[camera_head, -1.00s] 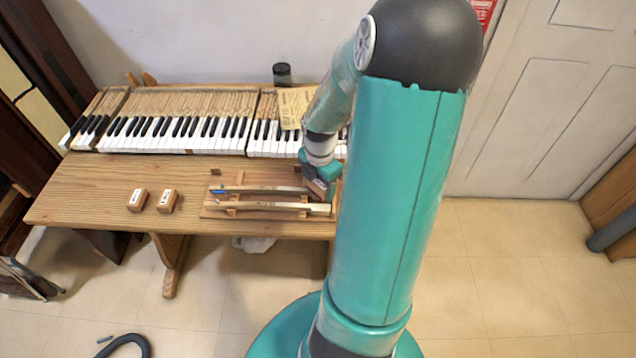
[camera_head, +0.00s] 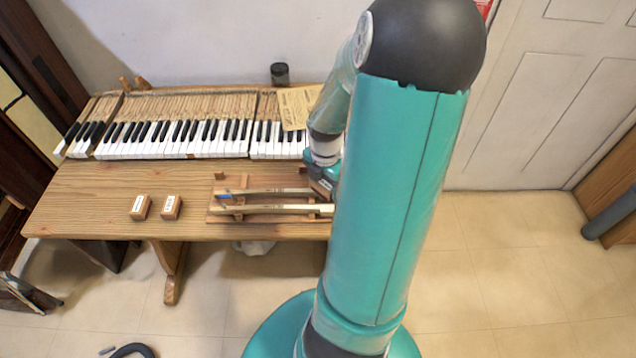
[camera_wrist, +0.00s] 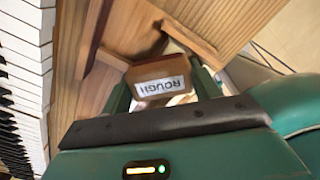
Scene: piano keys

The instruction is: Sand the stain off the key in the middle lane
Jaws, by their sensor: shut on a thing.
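My gripper (camera_wrist: 160,82) is shut on a wooden sanding block (camera_wrist: 172,66) whose white label reads ROUGH, upside down in the wrist view. In the head view my gripper (camera_head: 322,184) is at the right end of the wooden key holder (camera_head: 214,213), partly behind my arm. Two long pale keys lie side by side in the holder: a rear key (camera_head: 280,191) with a blue patch near its left end, and a front key (camera_head: 275,209). Their right ends are partly hidden. I cannot make out a stain, nor whether the block touches a key.
Two more labelled blocks, a left one (camera_head: 139,207) and a right one (camera_head: 171,207), stand on the wooden bench (camera_head: 90,205). The piano keyboard (camera_head: 170,138) runs along the back, with a paper sheet (camera_head: 297,106) and a dark jar (camera_head: 279,74) behind. The bench's left part is clear.

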